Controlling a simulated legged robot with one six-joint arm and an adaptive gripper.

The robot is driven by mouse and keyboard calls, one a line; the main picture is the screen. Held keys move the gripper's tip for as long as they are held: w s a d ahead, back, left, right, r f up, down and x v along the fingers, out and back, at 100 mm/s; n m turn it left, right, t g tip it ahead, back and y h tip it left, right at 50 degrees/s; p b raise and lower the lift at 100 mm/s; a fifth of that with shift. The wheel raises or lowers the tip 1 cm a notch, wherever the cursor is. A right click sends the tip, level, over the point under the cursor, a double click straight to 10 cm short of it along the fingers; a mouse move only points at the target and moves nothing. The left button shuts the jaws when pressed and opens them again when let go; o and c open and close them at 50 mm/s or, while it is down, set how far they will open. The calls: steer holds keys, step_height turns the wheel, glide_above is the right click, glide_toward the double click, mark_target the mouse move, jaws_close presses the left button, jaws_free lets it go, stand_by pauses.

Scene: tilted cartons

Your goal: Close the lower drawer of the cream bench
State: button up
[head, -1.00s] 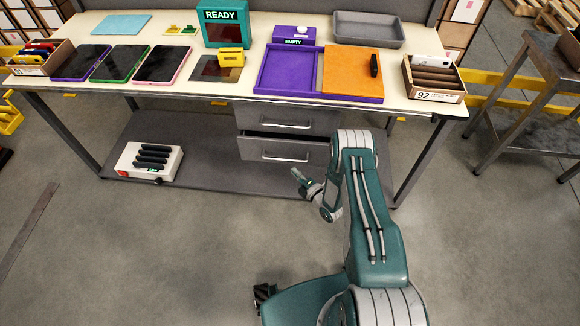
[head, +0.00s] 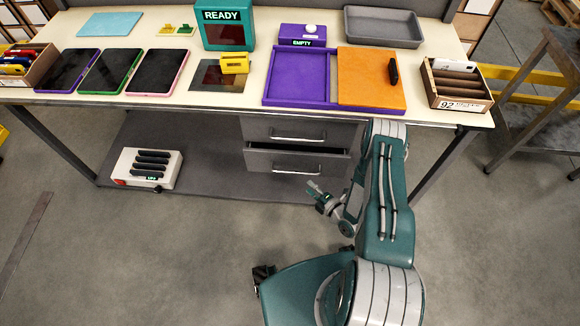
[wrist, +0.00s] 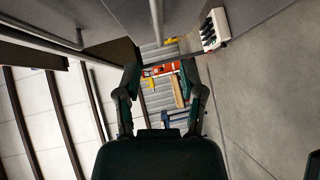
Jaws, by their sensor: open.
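The cream bench (head: 225,105) has two grey drawers under its top. The lower drawer (head: 270,161) stands out a little, with a dark gap above its front and a silver bar handle (head: 297,170). The upper drawer (head: 265,127) looks shut. My gripper (head: 316,189) is in front of the lower drawer, just below and right of its handle, and looks apart from it. In the wrist view my gripper (wrist: 160,85) has its two fingers spread with nothing held between them. Silver handle bars (wrist: 156,20) show at the top of that view.
A white charger box (head: 146,168) with black items sits on the bench's low shelf (head: 215,165). A bench leg (head: 437,165) stands right of my arm. A metal stand (head: 530,120) is further right. The floor in front is clear. Tools (wrist: 165,70) lie beyond my fingers.

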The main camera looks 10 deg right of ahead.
mark_target(293, 173)
steer(key=x, duration=1)
steer(key=shift+w, duration=0.1)
jaws_close()
